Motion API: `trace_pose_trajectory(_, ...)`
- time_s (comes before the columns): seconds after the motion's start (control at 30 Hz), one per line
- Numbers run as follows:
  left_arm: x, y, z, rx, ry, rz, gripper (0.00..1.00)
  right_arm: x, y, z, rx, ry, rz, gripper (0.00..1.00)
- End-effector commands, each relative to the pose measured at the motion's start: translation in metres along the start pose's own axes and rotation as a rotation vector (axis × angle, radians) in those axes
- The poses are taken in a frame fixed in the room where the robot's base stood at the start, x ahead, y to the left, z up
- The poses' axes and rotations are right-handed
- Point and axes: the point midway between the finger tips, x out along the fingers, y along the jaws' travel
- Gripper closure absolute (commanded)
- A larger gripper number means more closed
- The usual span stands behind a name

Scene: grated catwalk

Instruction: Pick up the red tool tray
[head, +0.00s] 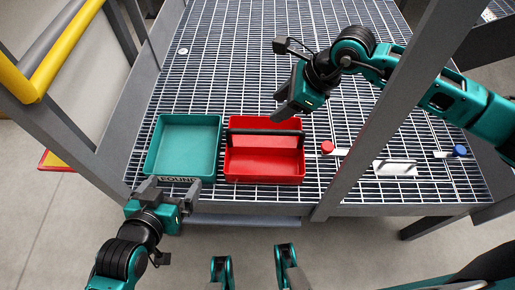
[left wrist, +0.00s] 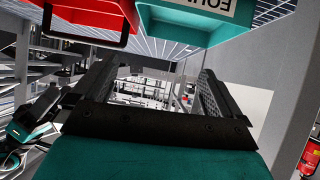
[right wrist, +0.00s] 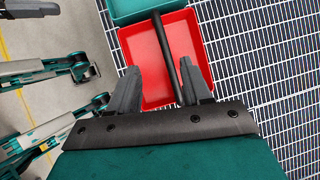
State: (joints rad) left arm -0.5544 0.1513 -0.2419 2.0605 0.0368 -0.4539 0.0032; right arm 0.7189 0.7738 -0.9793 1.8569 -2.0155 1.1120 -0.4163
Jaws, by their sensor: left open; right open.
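The red tool tray (head: 264,168) sits on the grated catwalk near its front edge, with a dark bar handle (head: 265,132) spanning it from side to side. My right gripper (head: 286,112) is open above the tray's back right part. In the right wrist view the red tray (right wrist: 145,65) and the handle (right wrist: 164,50) show beyond the open fingers, and the handle runs down between them. My left gripper (head: 168,190) is open and empty in front of the teal tray (head: 185,150), low at the catwalk edge. The left wrist view shows the red tray (left wrist: 90,12) at upper left.
The teal tray, with a label reading "FOUND", stands close beside the red tray on the left. A red-capped item (head: 327,147), a white block (head: 395,168) and a blue-capped item (head: 459,151) lie to the right. A grey post (head: 400,100) crosses the right side.

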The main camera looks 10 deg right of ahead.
Motion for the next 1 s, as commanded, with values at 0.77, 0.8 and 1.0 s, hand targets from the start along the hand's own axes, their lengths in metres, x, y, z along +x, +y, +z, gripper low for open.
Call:
trace_pose_trajectory(0.77,0.003,-0.010,0.037,-0.003,-0.051,-0.024,0.00,0.092,0.002,-0.041,-0.159,0.139,-0.032,0.52)
trace_pose_trajectory(0.8,0.004,-0.010,0.038,-0.003,-0.051,-0.024,0.00,0.096,0.002,-0.042,-0.158,0.139,-0.032,0.52)
trace_pose_trajectory(1.0,0.009,-0.011,0.047,-0.003,-0.051,-0.024,0.00,0.126,0.000,-0.049,-0.157,0.139,-0.030,0.52)
